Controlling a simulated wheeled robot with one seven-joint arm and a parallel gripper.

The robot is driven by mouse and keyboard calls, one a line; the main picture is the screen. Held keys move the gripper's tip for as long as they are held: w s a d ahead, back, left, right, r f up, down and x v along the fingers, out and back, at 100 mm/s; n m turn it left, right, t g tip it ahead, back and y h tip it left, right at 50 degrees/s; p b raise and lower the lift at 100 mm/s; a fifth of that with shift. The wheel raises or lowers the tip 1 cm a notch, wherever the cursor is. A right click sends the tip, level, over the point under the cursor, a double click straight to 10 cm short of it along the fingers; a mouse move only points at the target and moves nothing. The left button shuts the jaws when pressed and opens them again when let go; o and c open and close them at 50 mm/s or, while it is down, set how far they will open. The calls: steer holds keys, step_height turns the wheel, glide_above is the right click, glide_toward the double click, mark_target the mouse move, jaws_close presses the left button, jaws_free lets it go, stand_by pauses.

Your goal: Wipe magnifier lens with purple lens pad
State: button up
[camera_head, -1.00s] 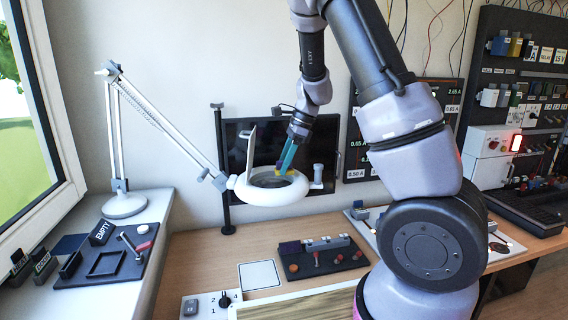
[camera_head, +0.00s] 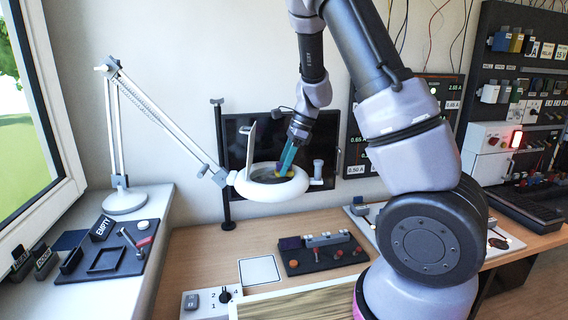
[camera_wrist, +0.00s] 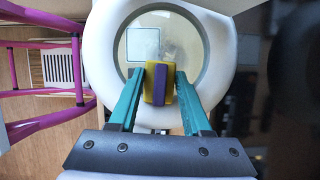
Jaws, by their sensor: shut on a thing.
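The magnifier (camera_head: 252,191) is a white ring on a white jointed lamp arm, with its lid standing up. Its round lens (camera_wrist: 190,40) shows inside the white ring in the wrist view, with a cloudy patch near the middle. My gripper (camera_head: 284,171) points down into the ring from above. In the wrist view its teal fingers (camera_wrist: 158,88) are shut on the lens pad (camera_wrist: 160,84), a yellow block with a purple strip. The pad sits over the near part of the lens. I cannot tell whether it touches the glass.
A black post (camera_head: 222,160) and a dark screen (camera_head: 237,135) stand behind the magnifier. Below it the desk (camera_head: 200,250) holds a white square pad (camera_head: 259,271) and a dark tool board (camera_head: 325,256). A window sill with a tray (camera_head: 105,262) is at left.

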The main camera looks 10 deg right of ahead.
mark_target(268, 175)
steer(key=shift+f, duration=0.15)
steer(key=shift+w+a, duration=0.25)
steer(key=shift+a, duration=0.65)
steer(key=shift+w+a, duration=0.2)
steer(key=shift+a, duration=0.65)
steer(key=shift+w+a, duration=0.25)
steer(key=shift+a, duration=0.7)
steer(key=shift+w+a, duration=0.2)
steer(key=shift+a, duration=0.7)
steer(key=shift+d, duration=0.1)
steer(key=shift+s+d+f, duration=0.1)
steer(key=shift+s+d, duration=0.15)
steer(key=shift+d, duration=0.65)
steer(key=shift+s+d, duration=0.25)
steer(key=shift+d, duration=0.65)
